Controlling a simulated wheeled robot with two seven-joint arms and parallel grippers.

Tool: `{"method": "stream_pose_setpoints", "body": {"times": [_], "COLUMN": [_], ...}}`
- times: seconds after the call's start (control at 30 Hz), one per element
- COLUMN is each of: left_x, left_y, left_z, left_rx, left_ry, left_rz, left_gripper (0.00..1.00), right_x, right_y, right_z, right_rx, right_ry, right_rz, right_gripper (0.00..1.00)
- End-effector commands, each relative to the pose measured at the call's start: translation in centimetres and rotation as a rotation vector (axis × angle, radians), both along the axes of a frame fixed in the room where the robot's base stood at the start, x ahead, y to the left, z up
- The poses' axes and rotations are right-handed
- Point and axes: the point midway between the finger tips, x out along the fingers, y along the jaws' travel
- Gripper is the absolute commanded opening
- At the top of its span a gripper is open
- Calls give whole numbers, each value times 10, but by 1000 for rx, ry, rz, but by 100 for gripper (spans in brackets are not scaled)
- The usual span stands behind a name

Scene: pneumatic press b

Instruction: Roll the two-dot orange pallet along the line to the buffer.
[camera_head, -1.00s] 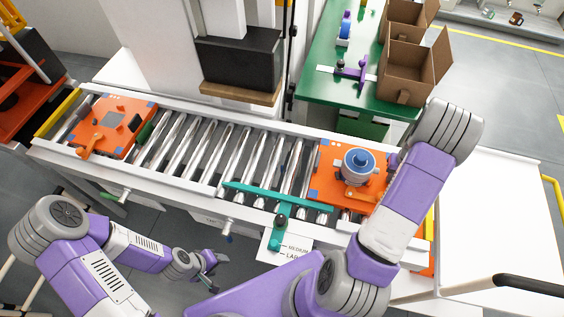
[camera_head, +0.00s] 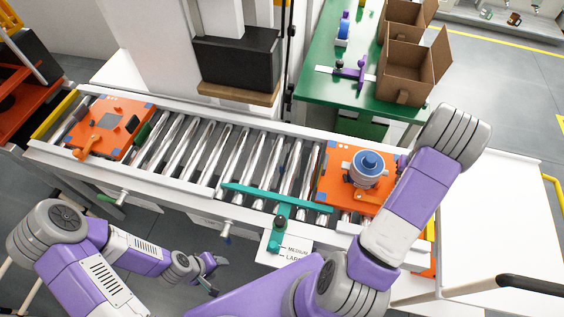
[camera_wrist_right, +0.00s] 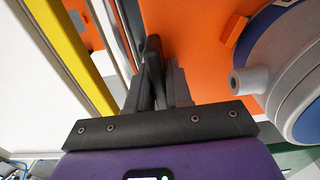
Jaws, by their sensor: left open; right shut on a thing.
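One orange pallet (camera_head: 330,188) sits at the right end of the roller line (camera_head: 240,165) and carries a round blue and grey part (camera_head: 369,166). Another orange pallet (camera_head: 103,117) sits at the left end, with an orange handle and a grey square on top.
A teal bar (camera_head: 268,197) lies across the line's front, just left of the right pallet. The black press head (camera_head: 237,62) hangs behind the line. A green table (camera_head: 335,95) with cardboard boxes (camera_head: 406,75) stands behind.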

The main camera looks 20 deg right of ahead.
Motion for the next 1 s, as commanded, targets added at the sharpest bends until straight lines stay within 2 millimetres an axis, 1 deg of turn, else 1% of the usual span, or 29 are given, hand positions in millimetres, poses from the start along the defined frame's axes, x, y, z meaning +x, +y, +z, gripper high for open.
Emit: {"method": "stream_pose_setpoints", "body": {"times": [0.1,1.0], "left_x": [0,0], "left_y": [0,0], "left_z": [-4,-22], "left_rx": [0,0], "left_ry": [0,0], "left_rz": [0,0], "left_gripper": [54,54], "right_x": [-6,-41], "right_y": [-7,-48], "right_z": [-1,-1], "right_rx": [-2,-2], "right_ry": [1,1], "right_rz": [-4,-3], "right_gripper": [0,0]}}
